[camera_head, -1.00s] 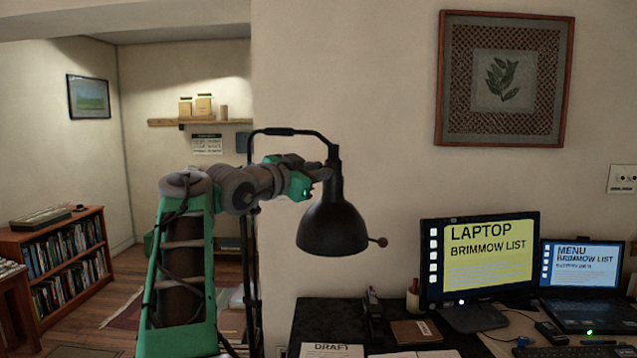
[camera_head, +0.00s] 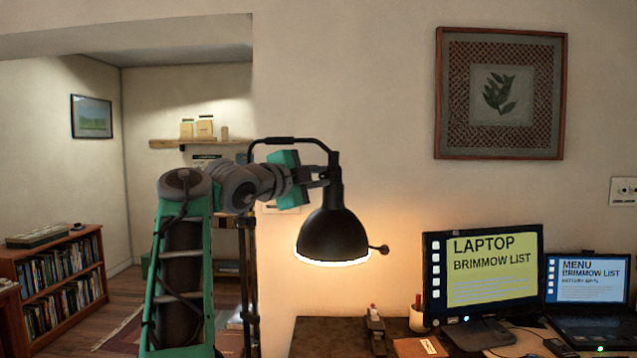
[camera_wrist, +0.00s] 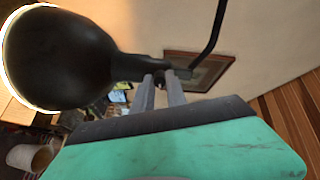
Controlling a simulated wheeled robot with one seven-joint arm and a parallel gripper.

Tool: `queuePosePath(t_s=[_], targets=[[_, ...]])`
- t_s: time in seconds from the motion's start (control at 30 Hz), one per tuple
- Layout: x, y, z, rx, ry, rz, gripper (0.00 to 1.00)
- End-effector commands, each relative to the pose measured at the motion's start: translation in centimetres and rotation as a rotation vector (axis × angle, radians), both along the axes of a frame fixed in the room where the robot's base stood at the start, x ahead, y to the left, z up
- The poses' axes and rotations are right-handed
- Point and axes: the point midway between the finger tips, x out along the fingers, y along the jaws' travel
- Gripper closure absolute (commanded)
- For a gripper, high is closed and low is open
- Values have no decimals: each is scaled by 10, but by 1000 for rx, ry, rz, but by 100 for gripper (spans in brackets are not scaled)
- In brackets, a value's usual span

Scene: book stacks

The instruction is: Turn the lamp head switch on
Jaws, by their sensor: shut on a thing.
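The black lamp head (camera_head: 333,232) hangs from its arm above the desk, and its rim glows with warm light. A small knob (camera_head: 379,249) sticks out at the right of the shade. My gripper (camera_head: 322,175) is shut on the narrow neck at the top of the lamp head. In the wrist view the lamp head (camera_wrist: 55,55) fills the upper left, with a bright rim at its left edge. The fingers (camera_wrist: 162,88) close around the neck there. The exact spot between the fingertips is partly hidden.
Below the lamp is a dark desk (camera_head: 320,322) with a monitor (camera_head: 484,270), a laptop (camera_head: 590,285) and a pen cup (camera_head: 418,318). A framed picture (camera_head: 500,93) hangs on the wall. A bookcase (camera_head: 60,275) stands at the left.

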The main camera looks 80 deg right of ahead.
Motion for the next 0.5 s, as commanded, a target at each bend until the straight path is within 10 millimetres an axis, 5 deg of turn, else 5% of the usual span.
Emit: queuePosePath(t_s=[0.5], targets=[[1,1,4,-45,-104,4,100]])
